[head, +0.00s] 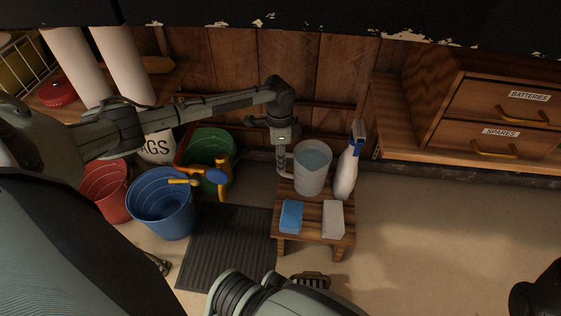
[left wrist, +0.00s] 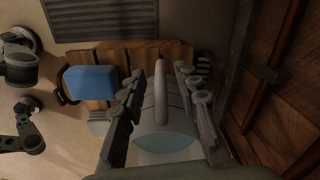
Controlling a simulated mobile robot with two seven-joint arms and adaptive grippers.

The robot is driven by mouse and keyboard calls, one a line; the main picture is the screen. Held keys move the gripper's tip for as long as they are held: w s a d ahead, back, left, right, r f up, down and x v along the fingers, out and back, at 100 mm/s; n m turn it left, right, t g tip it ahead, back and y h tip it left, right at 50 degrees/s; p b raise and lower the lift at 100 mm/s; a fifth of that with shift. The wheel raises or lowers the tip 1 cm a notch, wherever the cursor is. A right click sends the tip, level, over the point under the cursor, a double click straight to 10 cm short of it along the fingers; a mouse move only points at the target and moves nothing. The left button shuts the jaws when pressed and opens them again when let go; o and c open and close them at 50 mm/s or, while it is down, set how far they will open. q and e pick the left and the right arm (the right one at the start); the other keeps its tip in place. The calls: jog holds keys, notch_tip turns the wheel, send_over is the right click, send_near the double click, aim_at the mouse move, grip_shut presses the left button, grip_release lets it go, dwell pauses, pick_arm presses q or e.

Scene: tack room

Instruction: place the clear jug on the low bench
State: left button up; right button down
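The clear jug (head: 313,172), holding pale blue liquid, stands upright at the back of the low wooden bench (head: 314,208). Its handle (head: 284,163) faces left. My left gripper (head: 281,146) reaches down from above at that handle. In the left wrist view, the handle (left wrist: 161,92) stands between the two parted fingers of my left gripper (left wrist: 160,112), with gaps on both sides. The jug's body (left wrist: 165,146) lies below it. My right gripper cannot be made out clearly; dark arm parts show at the bottom of the head view.
A white spray bottle (head: 346,172) stands close right of the jug. A blue block (head: 291,216) and a pale block (head: 333,219) lie on the bench's front. Blue (head: 161,207), red (head: 103,193) and green (head: 209,151) buckets stand left. A dark mat (head: 226,246) borders the bench; floor to the right is clear.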

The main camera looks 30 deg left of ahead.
pick_arm(q)
notch_tip(320, 180, up, 9)
jog(key=shift+r+p, duration=0.15)
jog(key=shift+p, duration=1.1)
